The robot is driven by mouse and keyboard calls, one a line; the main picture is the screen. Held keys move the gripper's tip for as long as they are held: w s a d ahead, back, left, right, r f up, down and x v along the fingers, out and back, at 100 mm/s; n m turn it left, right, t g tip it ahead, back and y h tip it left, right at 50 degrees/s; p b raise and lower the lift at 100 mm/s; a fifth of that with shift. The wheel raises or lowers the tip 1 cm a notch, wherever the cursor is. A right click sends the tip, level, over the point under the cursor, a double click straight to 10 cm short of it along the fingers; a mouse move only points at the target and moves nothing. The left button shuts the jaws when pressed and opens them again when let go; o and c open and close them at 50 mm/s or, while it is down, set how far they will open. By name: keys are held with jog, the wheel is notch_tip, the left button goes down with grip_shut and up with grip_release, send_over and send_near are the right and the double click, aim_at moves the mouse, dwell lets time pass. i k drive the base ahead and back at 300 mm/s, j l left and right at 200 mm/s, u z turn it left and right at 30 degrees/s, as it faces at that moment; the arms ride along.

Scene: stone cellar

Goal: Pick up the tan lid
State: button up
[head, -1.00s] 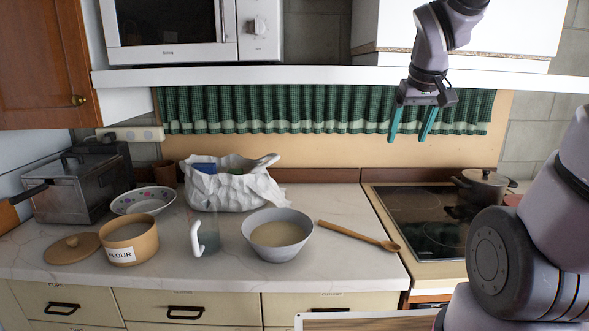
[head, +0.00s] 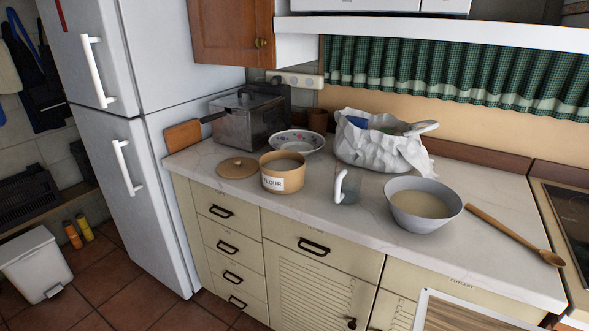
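The tan lid (head: 238,168) is a flat round disc with a small knob. It lies on the left part of the white counter (head: 310,222), just left of the open tan flour pot (head: 283,178), which has a FLOUR label. My gripper is outside the head view now, so its fingers and their state are hidden.
A metal box-shaped appliance (head: 252,118) and a patterned bowl (head: 297,142) stand behind the lid. A clear jug (head: 346,188), a grey bowl (head: 422,205), a crumpled white bag (head: 382,148) and a wooden spoon (head: 515,235) are to the right. A fridge (head: 152,130) stands left.

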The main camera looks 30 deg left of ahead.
aim_at(237, 167)
jog(key=u, duration=1.55)
jog(key=i+j, duration=0.2)
jog(key=j, duration=0.15)
jog(key=i+j+z, duration=0.15)
jog(key=j, duration=0.2)
jog(key=i+j, duration=0.25)
jog(key=i+j+z, duration=0.1)
jog(key=j, duration=0.35)
jog(key=i+j, duration=0.25)
jog(key=j, duration=0.15)
jog(key=i+j+z, duration=0.15)
jog(key=j, duration=0.2)
jog(key=i+j, duration=0.15)
jog(key=j, duration=0.25)
